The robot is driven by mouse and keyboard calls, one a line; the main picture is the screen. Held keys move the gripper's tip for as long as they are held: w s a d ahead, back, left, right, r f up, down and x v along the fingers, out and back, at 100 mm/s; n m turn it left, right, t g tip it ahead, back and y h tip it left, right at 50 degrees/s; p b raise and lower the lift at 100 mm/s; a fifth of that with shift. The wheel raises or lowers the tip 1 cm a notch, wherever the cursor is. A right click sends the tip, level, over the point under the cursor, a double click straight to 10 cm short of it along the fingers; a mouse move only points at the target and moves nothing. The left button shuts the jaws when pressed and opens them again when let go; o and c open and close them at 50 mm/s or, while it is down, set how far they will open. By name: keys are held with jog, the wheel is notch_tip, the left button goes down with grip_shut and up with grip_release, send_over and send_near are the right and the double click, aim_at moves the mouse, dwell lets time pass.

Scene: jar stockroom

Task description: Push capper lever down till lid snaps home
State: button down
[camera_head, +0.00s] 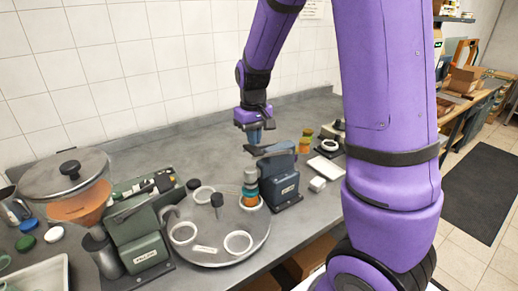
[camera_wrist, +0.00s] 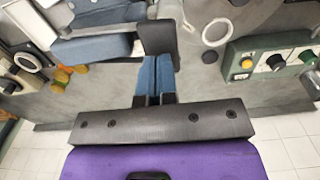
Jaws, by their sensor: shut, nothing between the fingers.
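The capper (camera_head: 281,181) is a blue-grey machine with a label on its front, at the right edge of the turntable. Its dark lever (camera_head: 266,150) sticks out to the left from the top and looks near level. A jar with orange contents (camera_head: 250,198) stands under the capper's head, its lid partly hidden. My gripper (camera_head: 256,136) points down just above the lever's free end, fingers together and empty. In the wrist view the shut blue fingertips (camera_wrist: 157,75) are beside a dark pad (camera_wrist: 157,37), seemingly the lever's end. I cannot tell whether they touch it.
The grey turntable (camera_head: 205,250) holds several white rings. A green filling machine (camera_head: 138,232) with a hopper stands at left. The counter behind is clear.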

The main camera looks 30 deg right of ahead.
aim_at(253, 149)
jog(key=shift+f, duration=0.85)
jog(key=shift+a+f, duration=0.15)
jog(key=shift+f, duration=1.3)
jog(key=shift+r, duration=2.65)
jog(key=shift+r, duration=2.5)
